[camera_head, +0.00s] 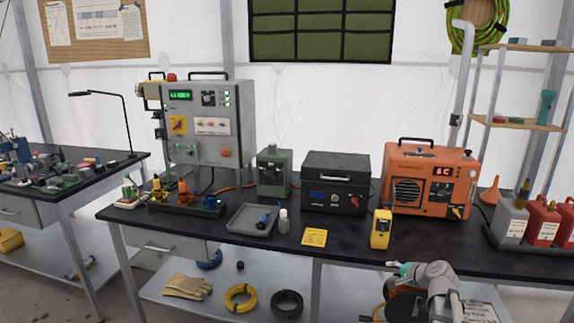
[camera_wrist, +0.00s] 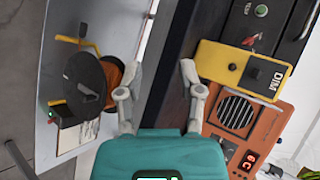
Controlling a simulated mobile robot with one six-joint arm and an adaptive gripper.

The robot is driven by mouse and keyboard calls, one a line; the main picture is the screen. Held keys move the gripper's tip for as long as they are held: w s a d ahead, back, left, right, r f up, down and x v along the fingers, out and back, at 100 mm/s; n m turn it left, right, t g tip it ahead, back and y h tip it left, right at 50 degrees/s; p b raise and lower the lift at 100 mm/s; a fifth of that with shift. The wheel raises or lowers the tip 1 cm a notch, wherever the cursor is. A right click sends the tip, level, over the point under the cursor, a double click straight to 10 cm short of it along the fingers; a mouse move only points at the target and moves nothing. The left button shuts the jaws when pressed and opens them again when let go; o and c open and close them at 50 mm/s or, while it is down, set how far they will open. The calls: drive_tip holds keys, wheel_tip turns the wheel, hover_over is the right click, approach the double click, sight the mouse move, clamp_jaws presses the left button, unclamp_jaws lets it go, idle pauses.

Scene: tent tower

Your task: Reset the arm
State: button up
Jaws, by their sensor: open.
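My gripper (camera_wrist: 161,64) is open and empty in the wrist view, its two grey fingers apart on either side of the dark table's edge. In the head view, my arm is at the lower right, in front of the workbench (camera_head: 345,252), with its teal end pointing left. The fingers are too small there to make out. A yellow handheld device (camera_head: 381,228) stands on the bench beyond the arm; it also shows right of the fingers in the wrist view (camera_wrist: 240,70). Nothing is held.
An orange unit (camera_head: 430,180) and a black box (camera_head: 335,183) stand at the back of the bench. A cable reel (camera_wrist: 88,84) is on the lower shelf near my arm. Red cans (camera_head: 541,222) stand at the right. The bench's front middle has some bare room.

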drive_tip(key=s+a+f+n+g+h+b, duration=0.25)
drive_tip(key=s+a+f+n+g, duration=0.3)
drive_tip(key=s+a+f, duration=0.35)
drive_tip(key=s+a+f+n+g+h+b, duration=0.25)
drive_tip(key=s+a+f+n+g, duration=0.25)
drive_tip(key=s+a+n, duration=0.45)
wheel_tip(320, 180, up, 20)
drive_tip(key=s+d+m+p, duration=0.1)
drive_tip(key=d+m+p, duration=0.1)
drive_tip(key=p, duration=1.8)
drive_tip(key=shift+s, duration=0.15)
